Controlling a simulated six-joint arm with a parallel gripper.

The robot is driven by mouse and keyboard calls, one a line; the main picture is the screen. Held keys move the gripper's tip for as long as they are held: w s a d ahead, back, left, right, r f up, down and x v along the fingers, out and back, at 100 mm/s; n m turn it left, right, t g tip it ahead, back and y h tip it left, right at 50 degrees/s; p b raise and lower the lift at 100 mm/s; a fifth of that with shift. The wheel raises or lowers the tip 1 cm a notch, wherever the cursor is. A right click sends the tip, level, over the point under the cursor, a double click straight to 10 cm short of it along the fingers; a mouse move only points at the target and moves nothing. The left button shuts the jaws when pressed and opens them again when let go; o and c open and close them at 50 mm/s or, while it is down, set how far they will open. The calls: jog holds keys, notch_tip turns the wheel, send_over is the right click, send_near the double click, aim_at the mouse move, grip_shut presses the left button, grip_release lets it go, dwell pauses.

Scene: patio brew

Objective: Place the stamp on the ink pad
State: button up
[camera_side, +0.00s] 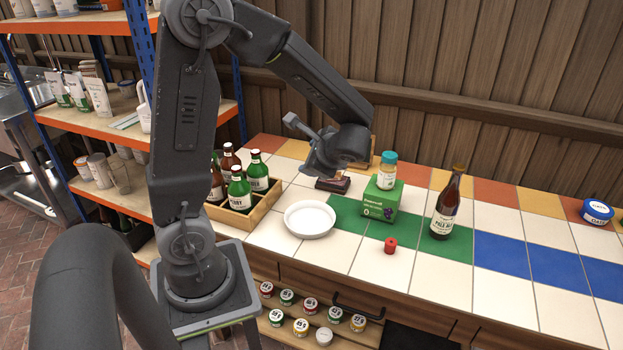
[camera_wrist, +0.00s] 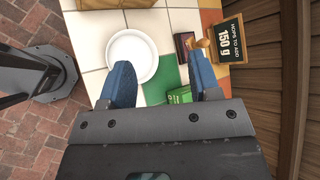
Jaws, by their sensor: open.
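A dark, flat case with a reddish inside, which looks like the ink pad (camera_wrist: 184,44), lies on the tiles near the sign. It also shows in the side view (camera_side: 331,185), just below my gripper. A small light-wood piece, which looks like the stamp handle (camera_wrist: 201,44), stands right beside the pad in the wrist view; I cannot tell if they touch. In the side view my arm hides it. My gripper (camera_side: 318,168) is open and empty above the counter. Its blue fingers (camera_wrist: 158,76) are wide apart in the wrist view.
A white dish (camera_side: 309,219) lies left of the green box (camera_side: 380,205), which carries a jar (camera_side: 387,172). A bottle crate (camera_side: 255,214) is left. A hops sign (camera_wrist: 229,39) stands behind.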

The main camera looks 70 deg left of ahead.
jog(key=s+d+r+n+t+h, duration=0.2)
jog(key=s+d+r+h, duration=0.1)
jog(key=d, duration=0.3)
jog(key=s+d+r+n+t+h, duration=0.2)
jog(key=d+r+h, duration=0.1)
jog(key=d, duration=0.4)
jog(key=s+d+r+n+t+h, duration=0.3)
jog(key=d+h, duration=0.1)
jog(key=d, duration=0.3)
jog(key=shift+s+h, duration=0.35)
jog(key=shift+h, duration=0.05)
